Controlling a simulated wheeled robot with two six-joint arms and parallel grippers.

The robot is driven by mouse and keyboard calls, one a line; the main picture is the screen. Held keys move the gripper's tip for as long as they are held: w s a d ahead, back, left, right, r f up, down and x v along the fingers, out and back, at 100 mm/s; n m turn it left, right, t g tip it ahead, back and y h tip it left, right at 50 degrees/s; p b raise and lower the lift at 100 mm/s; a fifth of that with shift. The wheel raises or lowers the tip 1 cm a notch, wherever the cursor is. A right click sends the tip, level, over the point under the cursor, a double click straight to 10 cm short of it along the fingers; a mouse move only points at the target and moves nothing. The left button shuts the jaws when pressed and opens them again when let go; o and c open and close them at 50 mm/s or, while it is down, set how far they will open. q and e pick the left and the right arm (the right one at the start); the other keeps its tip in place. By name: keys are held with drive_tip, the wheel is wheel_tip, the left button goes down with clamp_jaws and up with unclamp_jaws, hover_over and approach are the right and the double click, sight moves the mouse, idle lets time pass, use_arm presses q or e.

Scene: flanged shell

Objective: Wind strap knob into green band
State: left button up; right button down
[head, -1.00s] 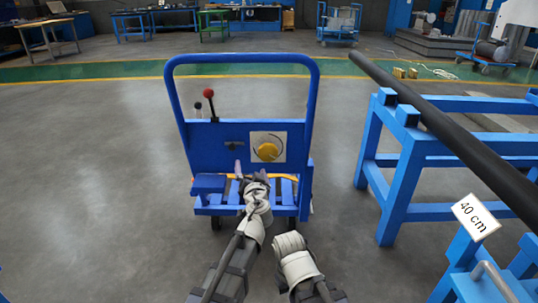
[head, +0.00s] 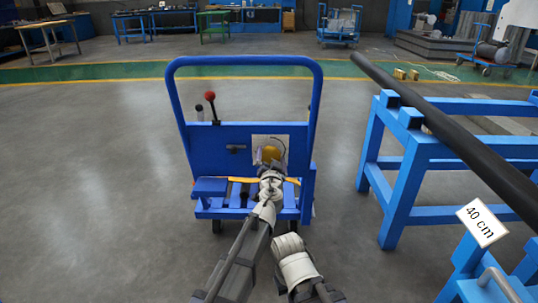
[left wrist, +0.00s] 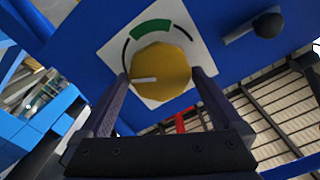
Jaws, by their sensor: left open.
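The yellow strap knob (left wrist: 170,65) sits on a white square plate (left wrist: 112,48) on the blue cart panel. Its white pointer line (left wrist: 143,80) points left in the left wrist view, away from the green band (left wrist: 150,28), which arcs above the knob there. My left gripper (left wrist: 160,75) is open, with one finger on each side of the knob; I cannot tell whether they touch it. In the head view my left gripper (head: 271,165) covers the lower part of the knob (head: 270,152). My right arm shows at the bottom, but its gripper does not show.
The blue cart (head: 205,150) has a tall push handle and a red-topped lever (head: 210,96) left of the plate. A blue stand (head: 400,180) with a long black pipe (head: 455,135) is at the right. Floor to the left is clear.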

use_arm(q)
drive_tip(key=shift+w, duration=0.7)
drive_tip(key=shift+c, duration=0.4)
drive_tip(key=c, duration=1)
